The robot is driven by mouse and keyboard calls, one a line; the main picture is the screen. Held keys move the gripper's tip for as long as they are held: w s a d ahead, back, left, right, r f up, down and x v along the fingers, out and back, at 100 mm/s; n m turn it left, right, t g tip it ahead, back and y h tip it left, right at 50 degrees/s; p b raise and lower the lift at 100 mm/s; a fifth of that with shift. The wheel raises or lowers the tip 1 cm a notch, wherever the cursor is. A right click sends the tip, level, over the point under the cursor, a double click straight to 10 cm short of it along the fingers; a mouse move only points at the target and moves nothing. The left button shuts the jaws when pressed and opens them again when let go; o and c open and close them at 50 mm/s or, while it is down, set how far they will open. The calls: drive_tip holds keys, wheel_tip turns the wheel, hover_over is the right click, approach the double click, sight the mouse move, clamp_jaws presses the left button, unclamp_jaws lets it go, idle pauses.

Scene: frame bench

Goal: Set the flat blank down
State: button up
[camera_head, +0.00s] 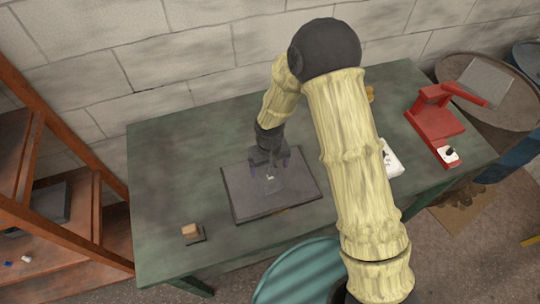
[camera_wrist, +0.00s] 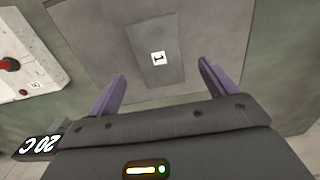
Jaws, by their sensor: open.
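A flat dark grey rectangular piece, which I take for the blank (camera_wrist: 150,38), carries a white tag marked like a 1. It lies on or just above a larger grey plate (camera_wrist: 95,40); I cannot tell if they touch. The plate also shows on the green bench in the head view (camera_head: 245,205). My gripper (camera_head: 269,164) is over the plate, pointing down. In the wrist view its two purple fingers (camera_wrist: 162,70) are spread apart, with the near end of the blank between them and a gap on each side.
A red press-like tool (camera_head: 437,118) stands on the green bench (camera_head: 160,165) at right. A white box (camera_head: 391,158) sits right of the plate, partly behind my arm. A small wooden block (camera_head: 191,230) on a dark base is at front left. The bench's left part is clear.

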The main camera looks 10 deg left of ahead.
sight(270, 177)
wheel_tip(270, 177, up, 7)
drive_tip(key=b, duration=0.1)
drive_tip(key=shift+b, duration=0.35)
idle(0.5)
drive_tip(key=s+d+r+m+t, duration=0.1)
drive_tip(key=s+d+r+m, duration=0.1)
drive_tip(key=d, duration=0.6)
drive_tip(key=s+d+r+m, duration=0.2)
drive_tip(key=d+r, duration=0.3)
drive_tip(key=d, duration=0.4)
drive_tip(key=s+d+r+m+t, duration=0.1)
drive_tip(key=s+d+r+m, duration=0.1)
drive_tip(key=d, duration=0.7)
wheel_tip(270, 177, up, 2)
drive_tip(key=shift+s+r+t, duration=0.1)
drive_tip(key=shift+s+t, duration=0.2)
drive_tip(key=shift+s, duration=0.4)
